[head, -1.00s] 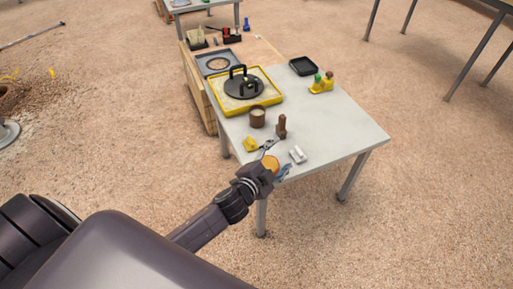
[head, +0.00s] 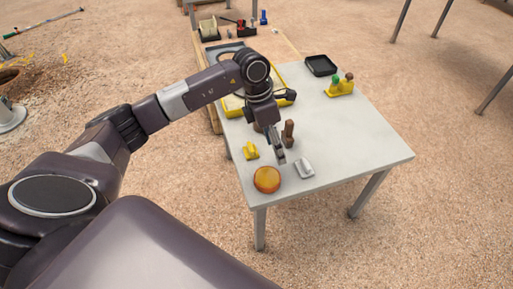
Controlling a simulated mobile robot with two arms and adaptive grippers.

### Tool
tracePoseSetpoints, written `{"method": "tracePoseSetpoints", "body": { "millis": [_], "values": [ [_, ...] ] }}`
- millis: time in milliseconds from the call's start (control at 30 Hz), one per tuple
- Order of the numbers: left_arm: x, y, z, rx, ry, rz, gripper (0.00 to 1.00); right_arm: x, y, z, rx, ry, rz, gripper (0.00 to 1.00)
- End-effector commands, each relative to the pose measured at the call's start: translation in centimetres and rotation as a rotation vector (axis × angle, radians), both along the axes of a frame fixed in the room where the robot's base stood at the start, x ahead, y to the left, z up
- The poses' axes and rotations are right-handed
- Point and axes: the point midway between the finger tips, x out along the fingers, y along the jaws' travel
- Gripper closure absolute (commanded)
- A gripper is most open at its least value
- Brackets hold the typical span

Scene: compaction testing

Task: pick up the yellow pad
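Two things could be the yellow pad. A small yellow piece (head: 251,151) lies on the grey table (head: 345,135) near its left edge. A round orange-yellow disc (head: 267,179) lies flat at the table's near corner. My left gripper (head: 280,154) points down above the table, between the yellow piece and a small light-grey block (head: 304,168). It is apart from the disc in the picture. Its fingers look narrow and edge-on, so their opening is unclear. My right gripper is out of view.
A brown upright object (head: 288,132) stands close behind my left gripper. A yellow-rimmed tray (head: 232,106) is partly hidden by my arm. A black tray (head: 321,65) and a yellow holder (head: 340,87) sit at the back. The table's right side is clear.

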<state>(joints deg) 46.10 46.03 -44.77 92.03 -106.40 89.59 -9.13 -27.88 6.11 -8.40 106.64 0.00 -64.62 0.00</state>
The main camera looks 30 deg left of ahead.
Motion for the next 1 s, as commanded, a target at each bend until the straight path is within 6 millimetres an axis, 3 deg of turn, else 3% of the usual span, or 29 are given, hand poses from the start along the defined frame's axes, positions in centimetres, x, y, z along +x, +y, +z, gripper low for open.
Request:
{"method": "tracePoseSetpoints", "body": {
  "millis": [33, 100, 233, 800, 1000],
  "values": [
    [0.1, 2.9, 0.2, 0.092, 0.005, 0.003, 0.40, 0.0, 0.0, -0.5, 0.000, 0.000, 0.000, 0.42],
    [-0.1, 5.9, 0.6, 0.189, 0.022, 0.008, 0.40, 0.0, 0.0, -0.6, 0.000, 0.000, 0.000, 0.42],
    [-0.4, 8.6, 1.0, 0.276, 0.042, 0.020, 0.40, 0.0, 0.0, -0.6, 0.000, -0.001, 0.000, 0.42],
    [-0.5, 8.9, -6.0, 0.282, 0.046, 0.021, 0.40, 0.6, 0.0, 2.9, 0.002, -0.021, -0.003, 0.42],
    [-0.5, 8.9, -6.6, 0.282, 0.044, 0.020, 0.40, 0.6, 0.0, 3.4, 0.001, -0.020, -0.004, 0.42]
  ]
}}
